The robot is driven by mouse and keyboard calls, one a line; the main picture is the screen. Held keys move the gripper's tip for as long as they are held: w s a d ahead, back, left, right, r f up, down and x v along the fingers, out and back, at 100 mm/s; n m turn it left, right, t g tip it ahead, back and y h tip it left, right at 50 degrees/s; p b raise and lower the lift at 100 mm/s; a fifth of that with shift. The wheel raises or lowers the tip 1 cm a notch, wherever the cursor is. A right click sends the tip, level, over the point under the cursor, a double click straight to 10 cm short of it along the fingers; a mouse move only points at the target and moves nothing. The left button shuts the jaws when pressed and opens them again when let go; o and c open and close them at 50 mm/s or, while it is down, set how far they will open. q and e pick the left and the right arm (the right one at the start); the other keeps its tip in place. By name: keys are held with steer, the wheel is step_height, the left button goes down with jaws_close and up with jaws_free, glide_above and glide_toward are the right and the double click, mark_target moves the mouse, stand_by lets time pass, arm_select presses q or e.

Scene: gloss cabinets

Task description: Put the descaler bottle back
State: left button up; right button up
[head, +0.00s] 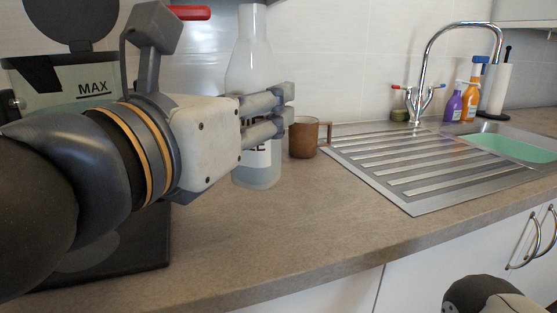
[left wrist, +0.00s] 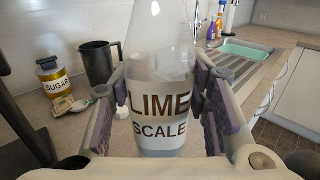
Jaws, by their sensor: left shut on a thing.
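The descaler bottle (head: 254,65) is clear plastic with a narrowing neck and stands upright in the head view. In the left wrist view the bottle (left wrist: 160,120) faces me with its label reading LIME SCALE. My left gripper (head: 283,108) is shut on the bottle, with its purple-padded fingers on both sides of the body. The hand hides the bottle's middle in the head view. The bottle's base is at or close above the worktop; I cannot tell whether it touches.
A brown mug (head: 305,139) stands just right of the bottle, before the ridged steel drainer (head: 415,165). A coffee machine (head: 90,85) is at the left. A sugar jar (left wrist: 53,82) shows in the wrist view. The front worktop (head: 285,225) is clear.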

arm_select(q)
steer(key=w+f+b, duration=0.1)
steer(key=w+f, duration=0.2)
steer(key=w+d+f+b, duration=0.1)
steer(key=w+f, duration=0.2)
steer(key=f, duration=0.1)
steer(key=w+f, duration=0.2)
steer(key=f, duration=0.2)
steer(key=shift+w+d+b, duration=0.4)
arm_select(e)
steer(key=s+f, duration=0.2)
steer(key=f, duration=0.1)
steer(key=shift+s+g, duration=0.2)
steer(key=shift+g, duration=0.2)
arm_select(q)
steer(key=shift+f, duration=0.1)
steer(key=shift+f, duration=0.2)
steer(key=o, duration=1.5)
arm_select(e)
steer(key=shift+f, duration=0.1)
arm_select(q)
steer(key=shift+r, duration=0.15)
